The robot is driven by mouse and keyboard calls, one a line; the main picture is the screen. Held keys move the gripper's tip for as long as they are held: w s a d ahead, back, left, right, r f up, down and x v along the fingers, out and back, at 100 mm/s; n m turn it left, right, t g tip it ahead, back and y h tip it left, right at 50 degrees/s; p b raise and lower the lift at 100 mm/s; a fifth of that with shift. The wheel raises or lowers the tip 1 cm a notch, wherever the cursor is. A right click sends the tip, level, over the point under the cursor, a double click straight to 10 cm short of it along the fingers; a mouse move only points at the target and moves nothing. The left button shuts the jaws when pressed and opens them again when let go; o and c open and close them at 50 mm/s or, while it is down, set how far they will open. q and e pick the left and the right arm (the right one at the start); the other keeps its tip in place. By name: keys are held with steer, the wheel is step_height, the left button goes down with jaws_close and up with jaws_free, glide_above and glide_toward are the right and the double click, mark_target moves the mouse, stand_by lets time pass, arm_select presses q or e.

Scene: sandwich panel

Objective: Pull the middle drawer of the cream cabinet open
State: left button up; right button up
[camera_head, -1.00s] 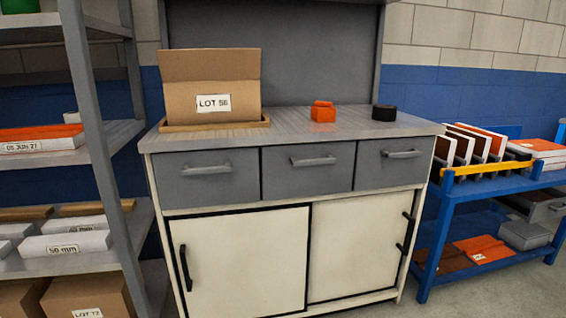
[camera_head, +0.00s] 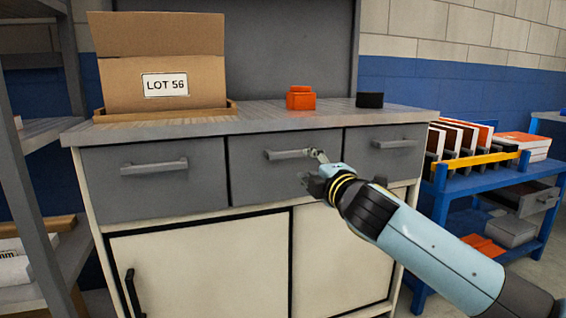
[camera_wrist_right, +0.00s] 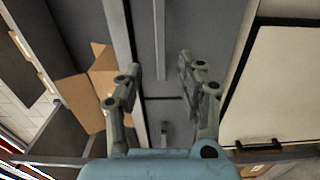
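The cream cabinet (camera_head: 200,265) has a row of grey drawers. The middle drawer (camera_head: 262,188) is closed, flush with its neighbours. Its grey bar handle (camera_head: 287,154) is horizontal; its right end is close to my right gripper (camera_head: 315,170). In the right wrist view the gripper (camera_wrist_right: 157,75) is open, with its fingers apart. The handle (camera_wrist_right: 160,40) shows between them in the picture, and I see no finger closed on it. Whether either finger touches it I cannot tell. My left gripper is not in view.
The left drawer (camera_head: 150,182) and right drawer (camera_head: 384,160) are closed. A cardboard box (camera_head: 160,65), an orange block (camera_head: 300,98) and a dark object (camera_head: 370,100) stand on the worktop (camera_head: 250,118). A grey shelf post (camera_head: 38,190) is at left, a blue cart (camera_head: 440,205) at right.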

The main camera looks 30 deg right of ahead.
mark_target(296, 155)
steer(key=x, duration=0.5)
steer(key=shift+w+d+f+b, duration=0.1)
steer(key=shift+w+b, duration=0.05)
steer(key=shift+b, duration=0.2)
steer(key=x, duration=0.3)
steer(key=shift+w+d+b, duration=0.1)
steer(key=shift+w+b, duration=0.25)
steer(key=shift+w, duration=0.05)
steer(key=shift+w+d, duration=0.15)
steer(key=shift+w, duration=0.3)
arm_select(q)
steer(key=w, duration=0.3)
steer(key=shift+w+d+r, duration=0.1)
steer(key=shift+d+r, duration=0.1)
arm_select(e)
jaws_close()
